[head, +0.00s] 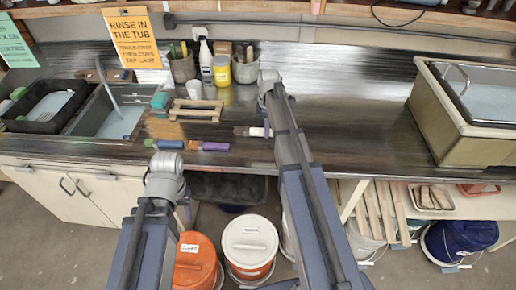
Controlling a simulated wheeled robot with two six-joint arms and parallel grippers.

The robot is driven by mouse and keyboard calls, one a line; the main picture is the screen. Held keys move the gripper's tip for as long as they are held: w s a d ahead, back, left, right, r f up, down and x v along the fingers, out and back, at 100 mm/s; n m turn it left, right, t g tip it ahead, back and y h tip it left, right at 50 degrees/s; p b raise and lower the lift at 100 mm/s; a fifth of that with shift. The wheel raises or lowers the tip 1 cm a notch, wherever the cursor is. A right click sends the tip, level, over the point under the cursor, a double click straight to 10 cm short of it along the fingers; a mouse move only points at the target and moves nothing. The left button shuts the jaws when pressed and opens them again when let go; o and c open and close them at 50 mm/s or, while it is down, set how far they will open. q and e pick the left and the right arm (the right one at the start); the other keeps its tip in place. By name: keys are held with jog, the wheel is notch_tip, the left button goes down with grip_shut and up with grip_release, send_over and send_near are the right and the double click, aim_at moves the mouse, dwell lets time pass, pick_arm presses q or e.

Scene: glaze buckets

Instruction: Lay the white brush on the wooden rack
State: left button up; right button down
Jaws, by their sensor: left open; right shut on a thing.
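The white brush (257,132) is near the counter right of the rack, with its dark bristle end to the left. Its right end is hidden behind my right arm. My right gripper (268,118) is shut on it, though the fingers are mostly hidden by the arm. I cannot tell whether the brush touches the counter. The wooden rack (196,104) lies on the counter to the left of the brush, with nothing seen on it. My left gripper (183,208) is open and empty, in front of the counter edge, its fingers partly hidden by the arm.
A blue brush (167,144) and a purple brush (214,146) lie at the counter's front edge. A white cup (193,90), a yellow jar (222,72) and a grey pot (246,68) stand behind the rack. The sink (112,122) is left; a large bin (450,118) is right.

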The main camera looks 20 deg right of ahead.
jog(key=b, duration=0.5)
send_over(266, 151)
jog(key=shift+f, duration=2.5)
jog(key=shift+f, duration=0.1)
notch_tip(266, 151, down, 4)
jog(key=b, duration=0.4)
jog(key=shift+f, duration=0.15)
jog(key=shift+f+b, duration=0.1)
jog(key=shift+b, duration=0.2)
jog(key=shift+f, duration=0.15)
jog(key=c, duration=0.5)
grip_release()
jog(key=shift+c, duration=0.2)
